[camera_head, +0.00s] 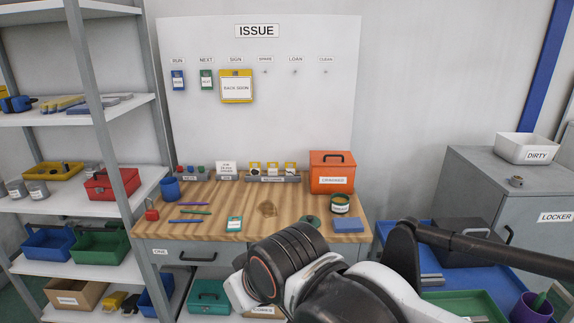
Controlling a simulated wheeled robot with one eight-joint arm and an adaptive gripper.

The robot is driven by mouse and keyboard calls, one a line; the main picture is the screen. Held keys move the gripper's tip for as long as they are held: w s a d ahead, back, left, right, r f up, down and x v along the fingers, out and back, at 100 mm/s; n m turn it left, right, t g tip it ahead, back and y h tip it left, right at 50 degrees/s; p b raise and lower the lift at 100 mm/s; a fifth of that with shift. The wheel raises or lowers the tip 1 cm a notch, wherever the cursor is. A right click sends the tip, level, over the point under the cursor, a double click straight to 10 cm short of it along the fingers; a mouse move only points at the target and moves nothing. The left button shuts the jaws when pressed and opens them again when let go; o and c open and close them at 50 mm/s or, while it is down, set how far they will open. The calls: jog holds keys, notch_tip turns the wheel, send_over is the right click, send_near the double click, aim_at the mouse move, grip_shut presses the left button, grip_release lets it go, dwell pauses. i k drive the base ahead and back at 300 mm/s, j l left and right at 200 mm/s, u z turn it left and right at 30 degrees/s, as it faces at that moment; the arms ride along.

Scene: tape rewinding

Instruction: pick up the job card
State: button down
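A white card (226,168) with small print stands upright in a labelled holder at the back of the wooden bench; its print is too small to read surely. A teal-edged card (234,223) with a white face lies flat at the bench's front middle. A blue card (178,80) hangs under RUN and a green card (206,80) under NEXT on the ISSUE board. I cannot tell for certain which is the job card. My arm fills the lower middle and right, in front of the bench; my gripper's fingers do not show.
An orange box (332,173), a dark green tin (340,204) and a blue block (347,225) stand on the bench's right. A blue cup (170,188) and several pens are on its left. Shelves stand at left. A grey locker (528,190) is at right.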

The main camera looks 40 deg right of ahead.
aim_at(222, 167)
jog(key=z, duration=0.6)
jog(key=k, duration=0.15)
jog(key=k+z, duration=0.1)
jog(key=z, duration=0.25)
jog(key=l+z, duration=0.1)
jog(key=z, duration=0.25)
jog(key=k+z, duration=0.15)
jog(key=z, duration=1.4)
jog(key=u, duration=2.2)
jog(key=i+j, duration=0.15)
jog(key=i, duration=0.35)
jog(key=i+j, duration=0.2)
jog(key=i, duration=0.3)
jog(key=i+j, duration=0.15)
jog(key=i, duration=0.35)
jog(key=i+j+u, duration=0.1)
jog(key=i, duration=0.4)
